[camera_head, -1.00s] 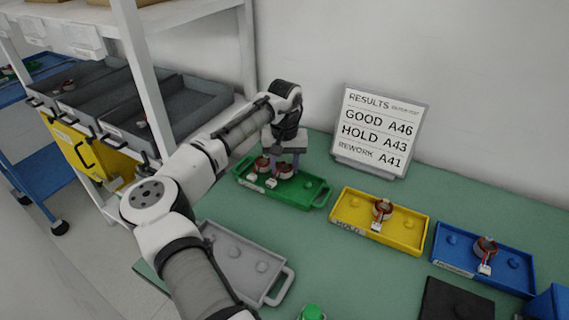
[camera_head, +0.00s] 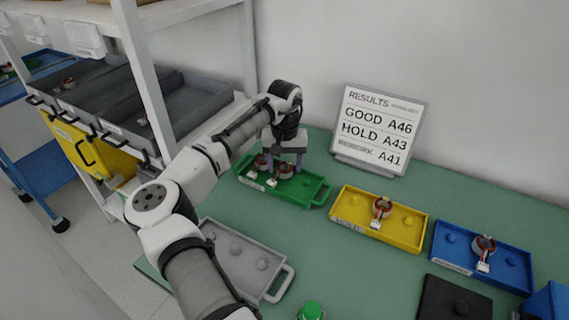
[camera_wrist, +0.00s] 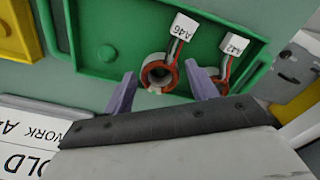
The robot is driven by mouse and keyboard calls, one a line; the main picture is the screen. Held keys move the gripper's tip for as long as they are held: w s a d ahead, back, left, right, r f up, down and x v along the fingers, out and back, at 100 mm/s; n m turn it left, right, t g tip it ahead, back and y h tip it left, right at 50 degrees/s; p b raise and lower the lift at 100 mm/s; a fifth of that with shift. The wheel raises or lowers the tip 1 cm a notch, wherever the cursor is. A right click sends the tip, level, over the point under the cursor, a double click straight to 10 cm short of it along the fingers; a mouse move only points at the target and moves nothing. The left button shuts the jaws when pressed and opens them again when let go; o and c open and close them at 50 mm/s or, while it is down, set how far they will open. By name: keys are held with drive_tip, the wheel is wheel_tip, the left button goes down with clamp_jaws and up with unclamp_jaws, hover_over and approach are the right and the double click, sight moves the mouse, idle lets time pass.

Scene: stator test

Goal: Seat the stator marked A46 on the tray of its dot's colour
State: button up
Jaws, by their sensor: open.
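The stator marked A46 (camera_wrist: 159,74) sits in the green tray (camera_wrist: 90,68), its white tag (camera_wrist: 184,27) lying toward the tray's edge. In the head view the green tray (camera_head: 318,192) is at the back of the bench, and the A46 stator (camera_head: 286,171) is under my gripper. My gripper (camera_wrist: 160,92) is open, its two purple fingers apart on either side of the A46 stator and not closed on it. A second stator tagged A42 (camera_wrist: 222,72) sits beside it in the same tray. Any coloured dot is too small to make out.
A results board (camera_head: 378,130) reads GOOD A46, HOLD A43, REWORK A41. The yellow tray (camera_head: 345,215) and blue tray (camera_head: 512,275) each hold one stator. An empty grey tray (camera_head: 228,262) lies in front; a black pad (camera_head: 455,300) is at front right.

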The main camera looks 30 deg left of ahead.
idle(0.4)
drive_tip(key=shift+r+p, duration=2.3)
drive_tip(key=shift+r, duration=0.25)
drive_tip(key=shift+o, duration=0.4)
drive_tip(key=o, duration=0.5)
wheel_tip(320, 180, up, 14)
drive_tip(key=b, duration=0.2)
drive_tip(key=shift+f+b, duration=0.15)
drive_tip(key=shift+b, duration=0.15)
